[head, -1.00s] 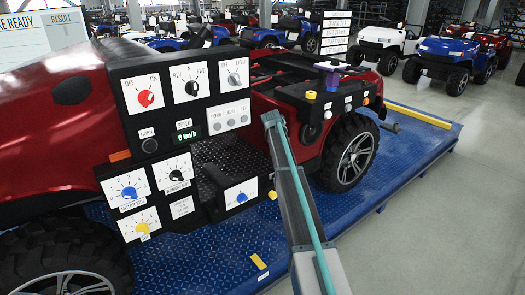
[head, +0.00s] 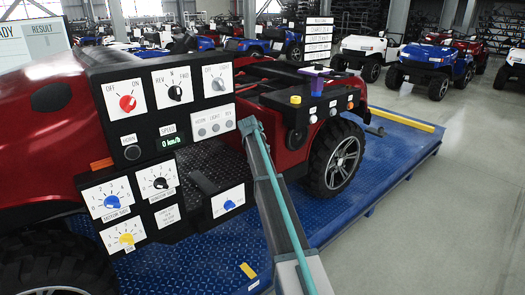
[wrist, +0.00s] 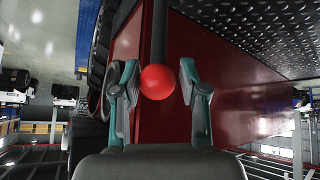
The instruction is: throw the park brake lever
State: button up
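In the wrist view a black lever with a round red knob (wrist: 157,82) stands between the two teal and grey fingers of my gripper (wrist: 158,70). The fingers are spread, with a visible gap on each side of the knob, so they do not appear to grip it. The lever's shaft (wrist: 158,35) runs up out of the picture, so its base is not in view. In the head view my arm reaches in from the bottom, and its grey and teal end is beside the switch panel (head: 150,98). I cannot make out the lever or red knob there.
The red vehicle (head: 285,140) stands on a blue tread-plate platform (head: 330,225). The panel has several rotary switches and a display (head: 169,142) reading 0 km/h. The grey floor (head: 445,220) at right is clear.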

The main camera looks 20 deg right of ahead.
jog(key=shift+o, duration=1.1)
jog(key=shift+a, duration=0.1)
jog(key=shift+r, duration=0.1)
jog(key=v, duration=1.1)
jog(key=shift+s+r, duration=0.2)
jog(key=shift+r, duration=0.15)
